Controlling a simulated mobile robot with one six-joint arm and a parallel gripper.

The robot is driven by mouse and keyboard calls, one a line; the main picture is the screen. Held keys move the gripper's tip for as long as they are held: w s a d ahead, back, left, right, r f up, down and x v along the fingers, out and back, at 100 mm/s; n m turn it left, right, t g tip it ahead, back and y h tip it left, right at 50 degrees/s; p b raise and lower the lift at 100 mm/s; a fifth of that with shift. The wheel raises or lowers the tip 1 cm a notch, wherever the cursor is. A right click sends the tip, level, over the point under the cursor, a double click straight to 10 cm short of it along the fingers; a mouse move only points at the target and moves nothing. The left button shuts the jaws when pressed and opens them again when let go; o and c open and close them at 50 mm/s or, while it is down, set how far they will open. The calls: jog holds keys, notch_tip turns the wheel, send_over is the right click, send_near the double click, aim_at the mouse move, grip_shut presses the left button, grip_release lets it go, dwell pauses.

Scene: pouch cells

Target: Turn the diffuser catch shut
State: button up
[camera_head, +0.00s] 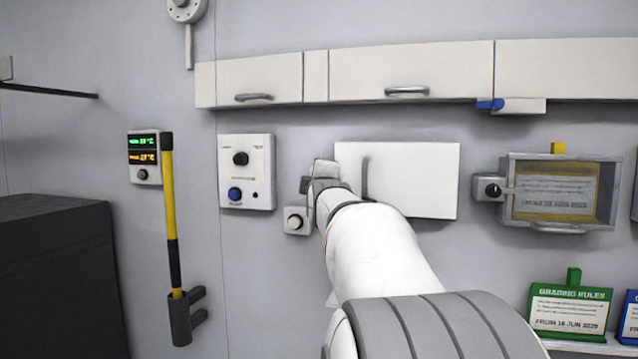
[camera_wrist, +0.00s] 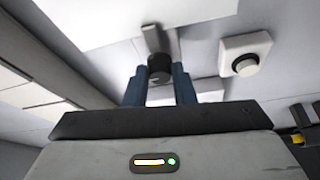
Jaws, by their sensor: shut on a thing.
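In the wrist view, my gripper (camera_wrist: 160,82) has its two blue fingers closed around a round black knob (camera_wrist: 159,68). A short grey bar (camera_wrist: 150,39) runs from the knob toward the top of the picture, where its end meets a pale panel. This looks like the diffuser catch. In the head view, my gripper (camera_head: 318,182) is at the left edge of a white panel (camera_head: 415,180) with a vertical grey handle (camera_head: 365,179). My gripper and arm hide the catch there, so the bar's exact seating cannot be told.
A small box with a round button (camera_head: 296,221) sits just below left of my gripper; it also shows in the wrist view (camera_wrist: 245,54). A control panel (camera_head: 246,172) is to the left. A windowed box (camera_head: 560,193) with a similar knob is to the right. Cabinets (camera_head: 410,73) run above.

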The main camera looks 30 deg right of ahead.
jog(key=shift+n, duration=0.3)
jog(key=o, duration=1)
jog(key=shift+b+v, duration=1.35)
jog(key=shift+v, duration=2.6)
jog(key=shift+r, duration=0.1)
